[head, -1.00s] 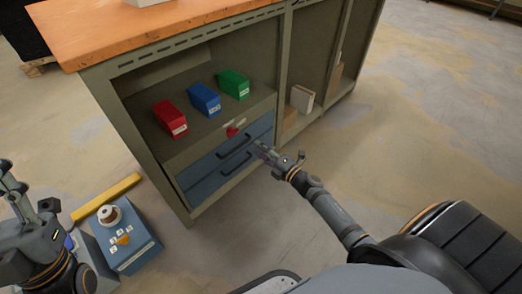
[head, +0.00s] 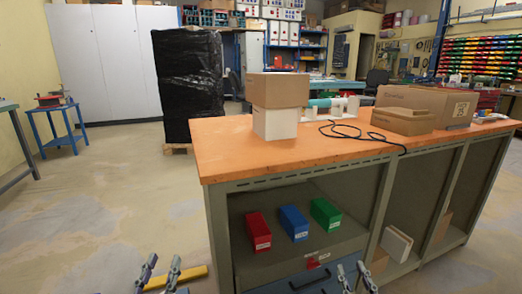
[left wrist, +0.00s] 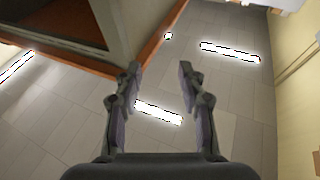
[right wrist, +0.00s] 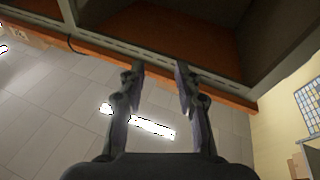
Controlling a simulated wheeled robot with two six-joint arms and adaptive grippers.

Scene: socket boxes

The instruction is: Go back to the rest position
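My left gripper (head: 159,272) shows at the bottom edge of the head view, left of the workbench, with its fingers pointing up. In the left wrist view its fingers (left wrist: 158,82) are apart with nothing between them. My right gripper (head: 356,276) shows at the bottom edge in front of the workbench, also fingers up. In the right wrist view its fingers (right wrist: 159,80) are apart and empty. Both wrist cameras look up at the ceiling and the bench's edge. The rest of both arms is out of the head view.
The workbench (head: 228,158) has an orange top with boxes and a black cable. Its shelf holds a red box (head: 257,232), a blue box (head: 294,222) and a green box (head: 326,214). A blue drawer (head: 285,286) is below. A yellow bar (head: 185,279) lies on the floor.

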